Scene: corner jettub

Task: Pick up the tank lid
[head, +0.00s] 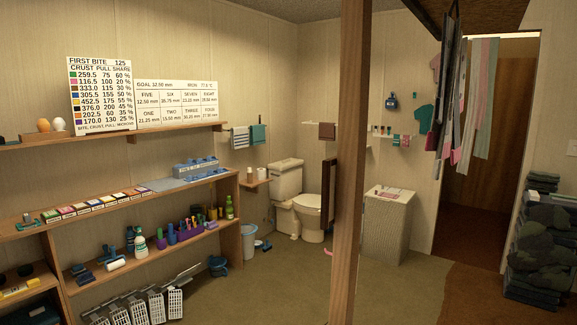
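The white toilet (308,213) stands at the back of the room, left of a wooden post. The tank lid (287,164) is the flat off-white top of the toilet tank (286,183) and appears to rest on it. A small dark thing seems to lie on the lid, too small to make out. Neither of my grippers shows in the head view.
A wooden post (348,160) stands in front, right of the toilet. A shelf unit (145,259) with bottles and boxes lines the left wall. A bin (249,243) stands left of the toilet. A wicker hamper (386,228) stands right. The middle floor is clear.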

